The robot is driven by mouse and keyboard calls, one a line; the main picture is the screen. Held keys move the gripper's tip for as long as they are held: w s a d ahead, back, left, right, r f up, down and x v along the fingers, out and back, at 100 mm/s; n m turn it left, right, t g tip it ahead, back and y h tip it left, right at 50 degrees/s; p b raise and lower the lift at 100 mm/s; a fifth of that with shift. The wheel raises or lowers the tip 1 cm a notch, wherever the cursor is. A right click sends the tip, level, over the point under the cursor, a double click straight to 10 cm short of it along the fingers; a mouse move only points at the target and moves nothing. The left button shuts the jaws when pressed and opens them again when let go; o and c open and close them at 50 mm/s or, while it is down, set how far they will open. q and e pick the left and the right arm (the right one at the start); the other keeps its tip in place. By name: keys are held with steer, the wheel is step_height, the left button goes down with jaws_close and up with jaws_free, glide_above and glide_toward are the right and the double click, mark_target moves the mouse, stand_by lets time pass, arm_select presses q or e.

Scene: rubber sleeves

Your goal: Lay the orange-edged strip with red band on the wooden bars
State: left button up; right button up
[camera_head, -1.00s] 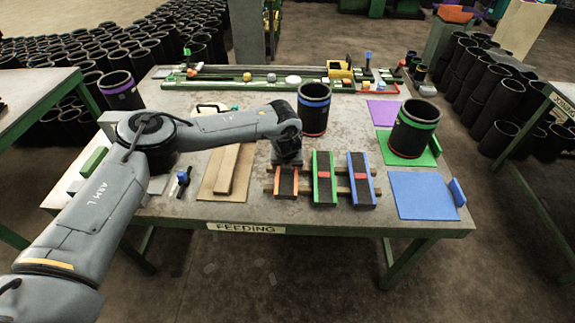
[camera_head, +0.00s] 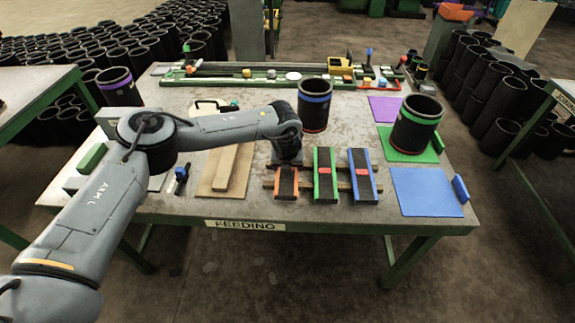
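The orange-edged strip (camera_head: 286,184) is dark, with orange long edges. Its near part shows at the left end of the wooden bars (camera_head: 343,187), in line with two other strips. My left gripper (camera_head: 287,162) points down over its far part and hides that part. No red band shows on the visible part. The fingertips are hidden, so I cannot tell whether they hold the strip or whether it rests fully on the bars. My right gripper is not in view.
A green-edged strip (camera_head: 325,184) and a blue-edged strip (camera_head: 363,184), both with red bands, lie just right. A blue-banded black sleeve (camera_head: 314,110) stands behind them. A green-banded sleeve (camera_head: 415,128) stands on a green mat. A blue mat (camera_head: 425,193) lies at the right.

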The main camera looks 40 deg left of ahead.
arm_select(q)
steer(key=shift+f, duration=0.45)
steer(key=o, duration=1.2)
steer(key=shift+r, duration=0.1)
